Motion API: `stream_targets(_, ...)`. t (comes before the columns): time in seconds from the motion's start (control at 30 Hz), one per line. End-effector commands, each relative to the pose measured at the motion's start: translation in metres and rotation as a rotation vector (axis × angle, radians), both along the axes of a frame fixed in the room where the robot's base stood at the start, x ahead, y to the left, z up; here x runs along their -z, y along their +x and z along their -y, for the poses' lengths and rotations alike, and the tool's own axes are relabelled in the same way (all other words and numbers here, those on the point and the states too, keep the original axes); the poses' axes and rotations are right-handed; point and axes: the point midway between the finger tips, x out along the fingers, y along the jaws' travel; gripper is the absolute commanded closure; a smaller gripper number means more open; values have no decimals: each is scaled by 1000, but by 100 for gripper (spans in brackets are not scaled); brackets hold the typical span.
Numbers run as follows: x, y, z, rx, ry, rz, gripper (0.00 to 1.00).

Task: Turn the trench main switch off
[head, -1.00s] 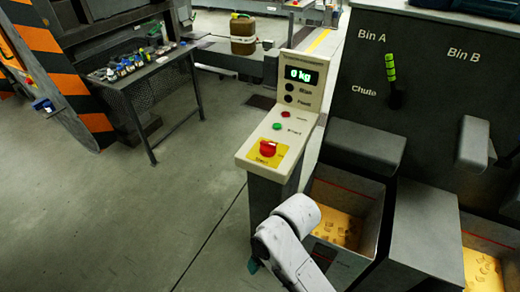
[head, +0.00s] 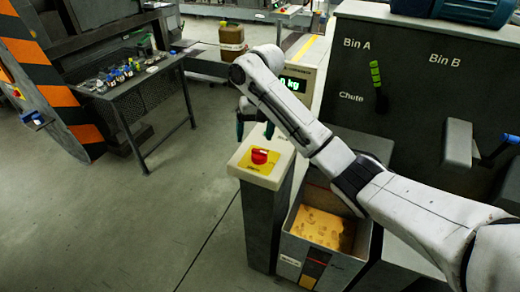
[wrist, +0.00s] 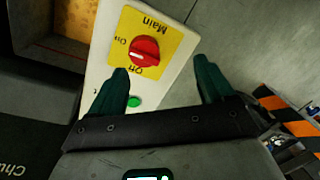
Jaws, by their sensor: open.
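The main switch is a red rotary knob (wrist: 145,50) on a yellow plate (wrist: 172,42) marked Main, On and Off. A pale mark shows on the knob's left side in the wrist view; its exact setting is hard to tell. In the head view the red knob (head: 259,156) sits on top of the pale slanted console (head: 279,174). My gripper (wrist: 162,70) is open and empty, its two teal fingers apart over the console, just short of the knob in the wrist view. In the head view my gripper (head: 255,130) is behind the knob, partly hidden by my arm.
A green button (wrist: 134,101) lies beside the left finger. My arm covers much of the kg display (head: 296,84). An open bin (head: 288,247) stands right of the console; a machine with a Chute lever (head: 377,78) stands behind.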

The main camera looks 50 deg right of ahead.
Motion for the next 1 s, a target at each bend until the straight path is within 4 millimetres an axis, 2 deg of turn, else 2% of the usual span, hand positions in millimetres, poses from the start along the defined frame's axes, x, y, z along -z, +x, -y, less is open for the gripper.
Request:
stream_targets(0.03, -9, -1, 14, 24, -14, -13, 19)
stream_targets(0.1, -15, -2, 24, 45, -24, -25, 19)
stream_targets(0.27, -12, -3, 31, 60, -29, -35, 19)
stream_targets(0.6, 45, 0, 25, 57, -26, -34, 19)
stream_targets(1.0, 86, 2, 24, 58, -29, -33, 19)
